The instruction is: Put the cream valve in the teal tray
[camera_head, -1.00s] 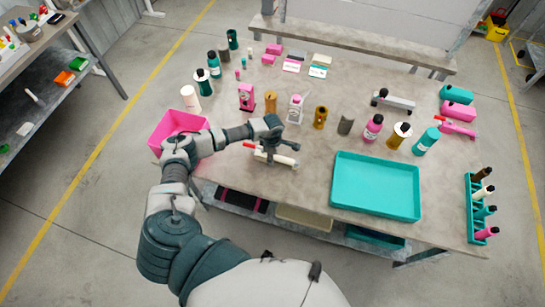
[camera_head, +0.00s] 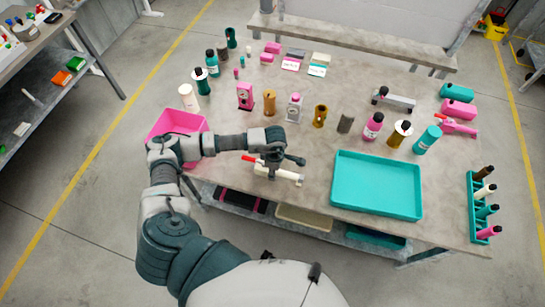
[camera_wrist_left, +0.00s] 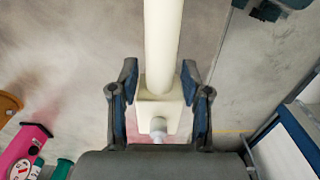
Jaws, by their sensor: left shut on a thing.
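The cream valve (camera_head: 288,176), a pale pipe with a red handle (camera_head: 250,159), is at the table's near side, left of the teal tray. My left gripper (camera_head: 273,170) is over it and shut on its body. In the left wrist view the valve's square body (camera_wrist_left: 158,108) sits between the two fingers of the left gripper (camera_wrist_left: 159,85), with its pipe running up the picture. I cannot tell how far it is above the table. The teal tray (camera_head: 375,186) is empty at the front right of the table. My right gripper is not in view.
A pink bin (camera_head: 178,122) stands at the table's left edge beside my arm. Several bottles and cylinders stand in a row behind the valve, including a pink-and-grey bottle (camera_head: 294,107). A teal rack (camera_head: 475,208) holds bottles at the right. Table between valve and tray is clear.

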